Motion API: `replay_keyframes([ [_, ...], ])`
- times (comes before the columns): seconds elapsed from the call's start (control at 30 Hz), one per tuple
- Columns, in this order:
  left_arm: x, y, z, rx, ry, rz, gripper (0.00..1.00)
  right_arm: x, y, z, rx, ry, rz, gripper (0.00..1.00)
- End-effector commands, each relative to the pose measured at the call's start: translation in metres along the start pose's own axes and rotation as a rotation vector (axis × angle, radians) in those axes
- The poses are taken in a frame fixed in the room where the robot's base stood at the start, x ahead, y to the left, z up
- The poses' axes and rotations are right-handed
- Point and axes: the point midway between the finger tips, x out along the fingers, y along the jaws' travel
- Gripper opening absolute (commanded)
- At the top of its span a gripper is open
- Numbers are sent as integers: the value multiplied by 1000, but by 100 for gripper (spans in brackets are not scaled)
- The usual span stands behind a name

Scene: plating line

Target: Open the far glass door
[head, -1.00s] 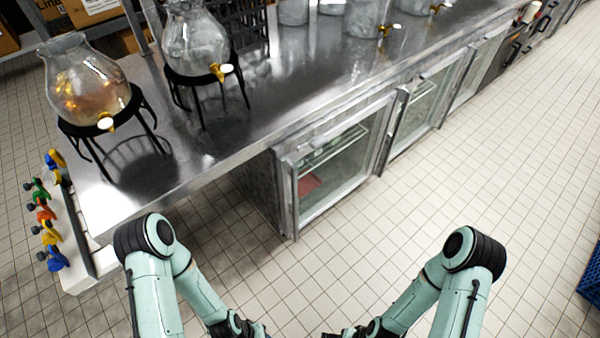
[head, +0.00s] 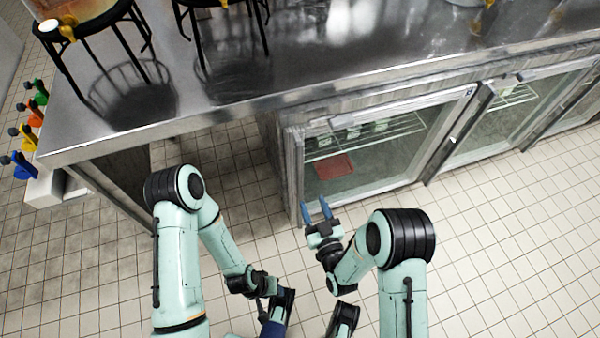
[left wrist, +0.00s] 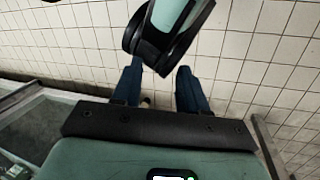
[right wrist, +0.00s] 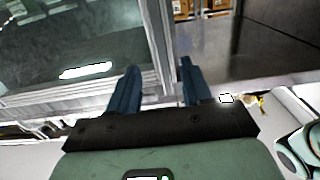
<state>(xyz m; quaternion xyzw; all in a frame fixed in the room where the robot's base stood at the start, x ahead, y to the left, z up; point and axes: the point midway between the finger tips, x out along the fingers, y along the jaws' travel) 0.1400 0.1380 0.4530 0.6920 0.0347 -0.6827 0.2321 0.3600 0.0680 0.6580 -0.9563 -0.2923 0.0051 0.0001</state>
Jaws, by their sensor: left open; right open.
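Several glass doors are set in a row under the steel counter. The nearest glass door (head: 385,160) is shut, with wire racks and a red item behind its pane. A second glass door (head: 505,112) and a third one (head: 582,118) stand farther right, also looking shut; I cannot tell which the task means. My right gripper (head: 316,210) is open and empty, in front of the nearest door's lower left corner; its open fingers (right wrist: 160,68) show in the right wrist view. My left gripper is low at the bottom of the head view, partly hidden; its fingers (left wrist: 160,75) are apart over floor.
The steel counter (head: 230,90) overhangs a gap left of the doors, with black dispenser stands (head: 110,50) on top. Coloured taps (head: 30,120) are at its left end. The tiled floor (head: 490,240) in front of the doors is clear.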

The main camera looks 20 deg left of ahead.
Motion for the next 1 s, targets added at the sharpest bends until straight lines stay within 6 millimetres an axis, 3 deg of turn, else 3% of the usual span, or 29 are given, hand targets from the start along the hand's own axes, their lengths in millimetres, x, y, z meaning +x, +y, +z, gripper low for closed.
replay_keyframes([
  [0.17, 1, 0, -3, -1, 8, 0, 43, 21, -2, -5, -5, 17, -3, 49],
  [0.6, 12, -5, -19, -5, 53, -3, 43, 109, -2, -4, -2, 12, -2, 49],
  [0.8, 15, -6, -25, -6, 69, -4, 43, 128, -1, -4, -3, 11, -2, 49],
  [1.0, 15, -6, -26, -6, 73, -4, 43, 132, -1, -4, -1, 10, -1, 49],
])
